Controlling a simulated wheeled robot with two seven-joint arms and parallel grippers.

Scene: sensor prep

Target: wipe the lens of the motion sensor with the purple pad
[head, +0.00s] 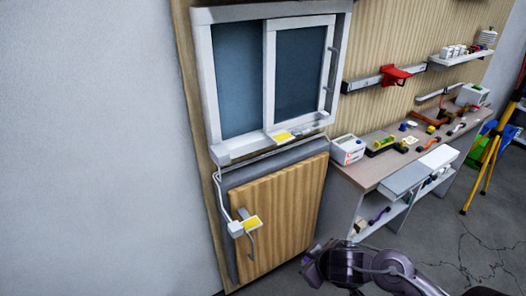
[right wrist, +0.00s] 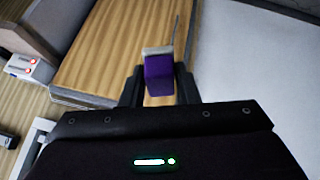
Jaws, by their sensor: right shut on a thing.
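The purple pad (right wrist: 158,78) is between the two fingers of my right gripper (right wrist: 159,88) in the right wrist view. The gripper is shut on it. A pale grey strip lies across the pad's far end; I cannot tell whether it belongs to the pad. In the head view my right gripper (head: 310,264) is at the bottom, in front of the lower right of the wooden door (head: 278,215) and apart from the white-and-yellow units. I cannot clearly pick out the motion sensor or its lens. My left gripper is not in view.
A small white unit with a yellow face (head: 235,228) sits by the door handle. Another yellow-faced piece (head: 283,137) is on the window sill. A white box (head: 348,149) and several tools are on the workbench (head: 371,174). A yellow tripod (head: 490,168) stands at right.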

